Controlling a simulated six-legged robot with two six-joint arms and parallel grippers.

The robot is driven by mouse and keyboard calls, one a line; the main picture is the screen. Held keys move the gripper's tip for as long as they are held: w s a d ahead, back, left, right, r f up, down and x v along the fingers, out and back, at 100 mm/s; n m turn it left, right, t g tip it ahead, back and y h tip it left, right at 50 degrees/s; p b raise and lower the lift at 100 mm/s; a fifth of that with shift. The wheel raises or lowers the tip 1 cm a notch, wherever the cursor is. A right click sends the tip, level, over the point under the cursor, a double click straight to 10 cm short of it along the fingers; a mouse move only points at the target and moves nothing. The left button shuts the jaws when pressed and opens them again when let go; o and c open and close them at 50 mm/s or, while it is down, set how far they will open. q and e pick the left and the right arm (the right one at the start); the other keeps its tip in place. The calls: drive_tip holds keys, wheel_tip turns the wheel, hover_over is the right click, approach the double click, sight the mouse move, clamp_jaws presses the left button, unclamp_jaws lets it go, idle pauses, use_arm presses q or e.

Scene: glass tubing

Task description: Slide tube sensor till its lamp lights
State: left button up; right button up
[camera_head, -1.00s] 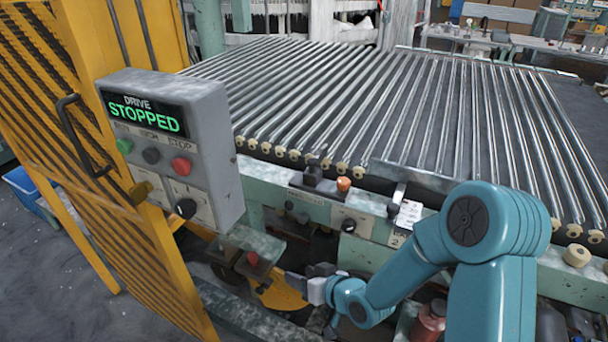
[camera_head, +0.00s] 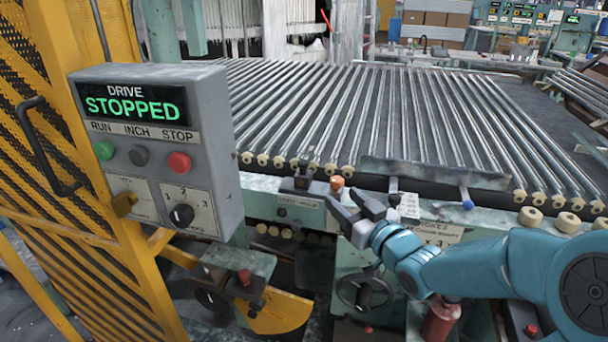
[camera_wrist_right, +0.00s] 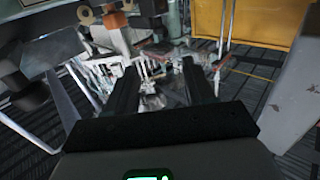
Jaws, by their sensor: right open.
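A small dark block (camera_head: 303,176), which looks like the tube sensor, sits on the conveyor's front rail. A small orange cap (camera_head: 337,183), perhaps its lamp, stands just right of it; I cannot tell whether it is lit. My right gripper (camera_head: 341,196) is open and empty, its fingertips just in front of and below the orange cap, apparently apart from it. In the right wrist view both fingers (camera_wrist_right: 158,75) are spread with nothing between them. My left gripper is not in view.
A grey control box (camera_head: 155,140) reads DRIVE STOPPED, beside a yellow mesh guard (camera_head: 45,190). Glass tubes (camera_head: 330,110) lie across the conveyor behind the rail. A handwheel (camera_head: 364,292) is below.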

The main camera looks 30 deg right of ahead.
sight(305, 166)
drive_tip(key=w, duration=0.5)
drive_tip(key=w+d+p, duration=0.1)
drive_tip(key=w, duration=0.4)
drive_tip(key=w+p, duration=0.1)
drive_tip(key=w, duration=0.5)
drive_tip(key=shift+d, duration=0.15)
drive_tip(key=shift+f, duration=0.1)
clamp_jaws()
